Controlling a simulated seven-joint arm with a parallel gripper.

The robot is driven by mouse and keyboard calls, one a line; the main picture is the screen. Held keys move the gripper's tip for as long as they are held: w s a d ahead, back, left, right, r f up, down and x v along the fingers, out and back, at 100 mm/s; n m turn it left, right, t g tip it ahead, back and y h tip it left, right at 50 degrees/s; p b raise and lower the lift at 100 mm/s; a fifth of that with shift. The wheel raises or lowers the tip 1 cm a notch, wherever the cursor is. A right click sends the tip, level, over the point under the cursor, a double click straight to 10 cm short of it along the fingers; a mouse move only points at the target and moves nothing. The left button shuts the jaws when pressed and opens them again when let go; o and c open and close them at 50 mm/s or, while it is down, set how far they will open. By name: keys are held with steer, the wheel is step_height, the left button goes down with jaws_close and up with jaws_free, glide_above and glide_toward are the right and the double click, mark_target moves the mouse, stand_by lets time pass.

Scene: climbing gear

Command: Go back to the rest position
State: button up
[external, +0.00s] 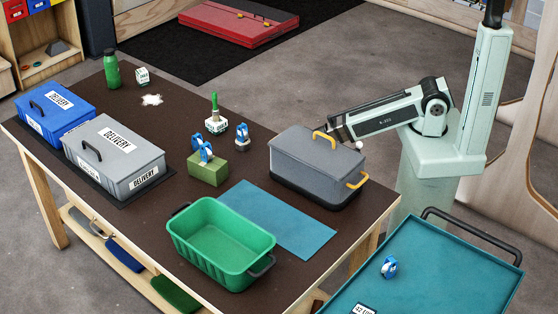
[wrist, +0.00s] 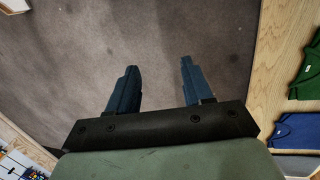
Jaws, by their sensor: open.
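My gripper (wrist: 158,72) is open and empty in the wrist view, its two dark blue fingers apart over bare grey floor. In the external view my arm reaches left from its pale base toward the back of a grey lidded box with yellow handles. My fingers cannot be made out there; the far end of the arm is near or behind that box (external: 315,165).
The brown table (external: 135,225) holds a green bin (external: 222,242), a blue mat (external: 282,222), delivery boxes (external: 115,155), a green block (external: 208,170) and carabiners. A teal cart (external: 430,270) stands at right. The wrist view shows a wooden edge (wrist: 275,75) with folded cloth (wrist: 306,75).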

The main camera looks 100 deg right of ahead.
steer(key=s+a+f+n+g, duration=0.1)
steer(key=s+a+f+n, duration=0.2)
steer(key=s, duration=0.4)
steer(key=s+a+f+n+g, duration=0.1)
steer(key=s+a+f+n, duration=0.2)
steer(key=s+f, duration=0.2)
steer(key=s+a+f+n+g+y, duration=0.1)
steer(key=s+f, duration=0.4)
steer(key=s, duration=0.5)
steer(key=a+n+g, duration=0.1)
steer(key=a+n, duration=0.1)
steer(key=shift+a, duration=0.3)
steer(key=shift+s, duration=0.1)
